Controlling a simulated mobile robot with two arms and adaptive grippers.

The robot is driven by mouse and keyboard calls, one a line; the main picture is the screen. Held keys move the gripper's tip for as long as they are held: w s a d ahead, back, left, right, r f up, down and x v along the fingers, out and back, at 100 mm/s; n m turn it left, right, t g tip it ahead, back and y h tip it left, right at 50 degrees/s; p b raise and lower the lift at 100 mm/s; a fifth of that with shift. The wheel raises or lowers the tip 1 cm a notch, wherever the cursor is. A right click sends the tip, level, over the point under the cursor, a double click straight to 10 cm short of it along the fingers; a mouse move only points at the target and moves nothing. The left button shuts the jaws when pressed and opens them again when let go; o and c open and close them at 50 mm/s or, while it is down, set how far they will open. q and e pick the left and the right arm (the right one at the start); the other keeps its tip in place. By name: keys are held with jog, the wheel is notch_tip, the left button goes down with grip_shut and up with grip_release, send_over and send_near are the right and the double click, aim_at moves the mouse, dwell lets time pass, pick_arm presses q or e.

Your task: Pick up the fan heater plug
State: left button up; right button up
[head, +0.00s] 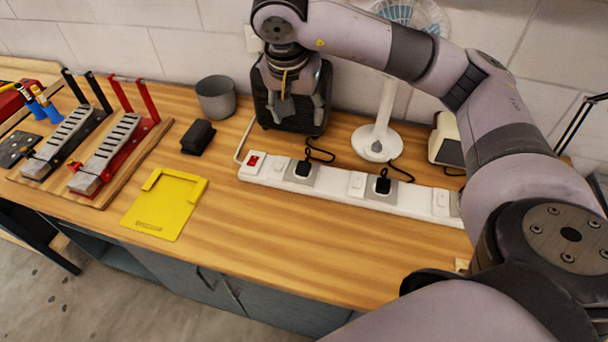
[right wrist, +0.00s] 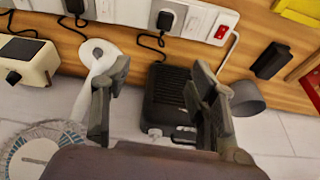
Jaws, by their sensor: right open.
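A long white power strip (head: 335,190) lies on the bench with black plugs in it. One black plug (head: 303,169) has a cord looping back toward a black grilled box (head: 302,112), which looks like the fan heater. This plug also shows at the top of the right wrist view (right wrist: 166,19). A second black plug (head: 382,186) has a cord to the white fan's base. My right gripper (head: 293,108) is open and empty, in front of and above the black box, behind the strip and apart from both plugs. My left gripper is out of view.
A white desk fan (head: 375,142) and a cream appliance (head: 447,138) stand behind the strip. A grey cup (head: 216,98), a black block (head: 198,137), a yellow tray (head: 165,203) and tool racks are on the left. The bench front is clear.

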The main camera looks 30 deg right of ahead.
notch_tip(320, 180, down, 5)
jog(key=b, duration=0.4)
send_near(303, 166)
jog(key=x, duration=0.1)
jog(key=p+x, duration=0.1)
jog(key=x, duration=0.1)
jog(key=shift+s+d+f, duration=0.2)
jog(key=shift+d+f, duration=0.05)
jog(key=shift+w+f+p, duration=0.15)
jog(key=shift+f+p, duration=0.25)
jog(key=shift+f, duration=0.1)
jog(key=p+x, duration=0.1)
jog(key=x, duration=0.2)
jog(key=shift+w+f+p, duration=0.25)
jog(key=shift+f+p, duration=0.05)
jog(key=shift+d+f, duration=0.15)
jog(key=shift+f, duration=0.2)
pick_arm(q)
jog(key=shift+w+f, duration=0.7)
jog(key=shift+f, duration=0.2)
pick_arm(e)
jog(key=shift+c, duration=0.3)
jog(key=shift+w, duration=0.1)
grip_shut()
